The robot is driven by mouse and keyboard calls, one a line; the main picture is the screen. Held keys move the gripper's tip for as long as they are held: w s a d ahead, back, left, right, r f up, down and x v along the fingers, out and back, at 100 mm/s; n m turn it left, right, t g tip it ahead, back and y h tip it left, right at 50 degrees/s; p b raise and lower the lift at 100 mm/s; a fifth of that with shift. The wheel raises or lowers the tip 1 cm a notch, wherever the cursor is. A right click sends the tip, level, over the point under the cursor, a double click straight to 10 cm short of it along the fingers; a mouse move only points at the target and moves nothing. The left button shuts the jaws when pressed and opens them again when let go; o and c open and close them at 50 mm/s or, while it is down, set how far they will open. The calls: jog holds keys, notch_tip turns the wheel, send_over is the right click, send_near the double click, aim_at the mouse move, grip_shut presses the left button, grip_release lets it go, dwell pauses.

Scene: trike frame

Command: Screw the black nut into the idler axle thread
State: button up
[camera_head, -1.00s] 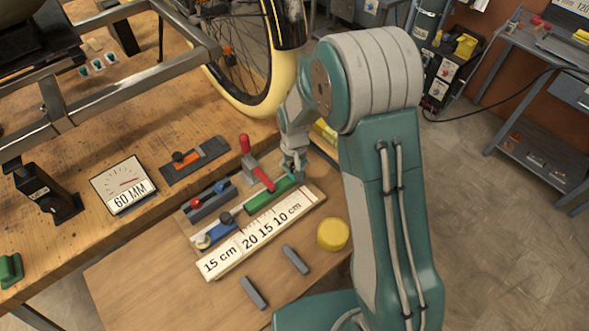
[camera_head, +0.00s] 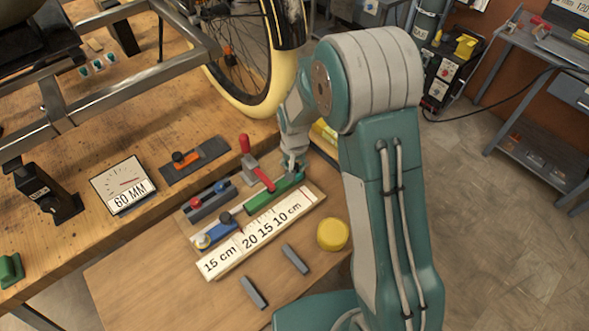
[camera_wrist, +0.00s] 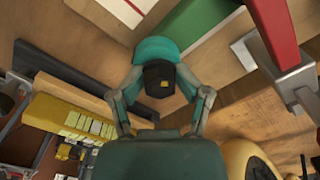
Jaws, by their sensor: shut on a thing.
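My gripper (camera_head: 293,163) is low over the wooden board, at the far end of the green block (camera_head: 270,197). The wrist view shows its two fingers (camera_wrist: 164,96) closed around a small black piece with a yellow spot in its middle, which looks like the black nut (camera_wrist: 158,72). A rounded teal part sits around and behind this piece. The nut is too small to make out in the head view. I cannot pick out the idler axle thread in either view, nor tell whether the nut touches it.
A red-handled clamp (camera_head: 258,168) stands close left of my gripper. A white ruler block (camera_head: 262,233), a yellow round piece (camera_head: 333,234) and two grey bars (camera_head: 295,260) lie nearer. The trike wheel (camera_head: 243,52) and metal frame (camera_head: 140,82) are behind and left.

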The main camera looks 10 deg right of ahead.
jog(key=shift+s+f+m, duration=0.3)
jog(key=shift+f+m, duration=0.05)
jog(key=shift+m, duration=1.85)
